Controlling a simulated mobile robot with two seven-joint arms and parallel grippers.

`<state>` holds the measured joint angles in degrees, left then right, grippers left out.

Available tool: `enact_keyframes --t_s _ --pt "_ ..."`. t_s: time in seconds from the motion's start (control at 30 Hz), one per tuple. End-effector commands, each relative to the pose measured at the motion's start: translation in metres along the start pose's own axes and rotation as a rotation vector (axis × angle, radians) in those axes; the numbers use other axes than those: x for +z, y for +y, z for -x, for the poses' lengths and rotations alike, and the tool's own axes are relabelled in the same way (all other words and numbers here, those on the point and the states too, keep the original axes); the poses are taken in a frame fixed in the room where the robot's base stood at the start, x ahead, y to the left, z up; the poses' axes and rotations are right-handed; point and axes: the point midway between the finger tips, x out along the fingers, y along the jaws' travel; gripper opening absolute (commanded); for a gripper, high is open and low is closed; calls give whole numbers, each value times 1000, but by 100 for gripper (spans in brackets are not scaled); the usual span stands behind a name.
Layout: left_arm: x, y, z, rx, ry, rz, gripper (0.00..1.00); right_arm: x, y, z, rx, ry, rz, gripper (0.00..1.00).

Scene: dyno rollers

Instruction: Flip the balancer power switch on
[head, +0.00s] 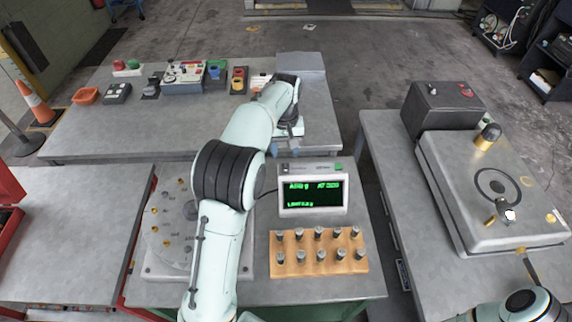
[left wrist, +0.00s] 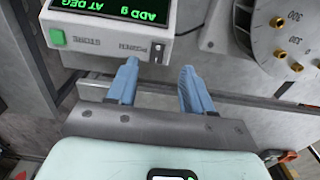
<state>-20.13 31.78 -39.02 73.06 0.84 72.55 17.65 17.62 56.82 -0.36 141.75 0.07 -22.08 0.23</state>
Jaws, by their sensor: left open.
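The balancer readout (head: 313,210) is a pale box with a lit green text screen, standing behind a wooden block of pegs. Its top panel shows upside down in the left wrist view (left wrist: 110,40), with a green button (left wrist: 57,38) and a small metal power switch (left wrist: 157,48) beside the POWER label. My left gripper (head: 285,150) is behind the box. In the left wrist view its blue fingers (left wrist: 159,68) are open and empty, and the switch appears just ahead of the gap between them. I cannot tell whether they touch it. Only part of my right arm shows at bottom right.
The wooden peg block (head: 318,253) stands in front of the readout. A round dial plate with brass fittings (head: 170,225) is to the left, partly behind my left arm. A grey machine (head: 465,190) occupies the right bench. The back table (head: 120,135) holds several small controls.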

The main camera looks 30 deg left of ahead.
Motion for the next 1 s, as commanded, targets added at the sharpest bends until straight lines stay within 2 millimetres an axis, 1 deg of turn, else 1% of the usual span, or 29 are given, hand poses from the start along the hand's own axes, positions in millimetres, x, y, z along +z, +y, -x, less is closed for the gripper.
enact_keyframes --t_s 0.03,0.2,0.3,0.4,0.53,0.8,0.83,0.87,0.9,0.97,1.0 --pt "0 0 -12 -2 -4 0 51 -1 0 0 0 1 0 0" --pt "0 0 -46 -2 -3 1 51 -1 0 0 0 2 1 0" --pt "0 0 -61 -2 -2 1 51 -1 -1 1 -1 2 1 0" --pt "0 0 -71 0 -1 1 51 -2 -1 1 -1 3 1 0" --pt "-1 0 -78 1 0 1 51 -2 -1 1 -1 3 1 0" --pt "-1 0 -80 1 1 1 51 -2 -1 1 -1 3 1 0" --pt "-1 0 -80 1 1 1 48 -2 -1 1 -1 3 1 0" --pt "-1 0 -80 1 1 1 38 -2 -1 1 -1 3 1 0" --pt "-1 0 -80 1 1 1 25 -2 -1 1 -1 3 1 0" --pt "-1 0 -80 1 1 1 6 -2 -1 1 -1 3 1 0" --pt "-1 0 -80 1 1 1 0 -2 -1 1 -1 3 1 0"
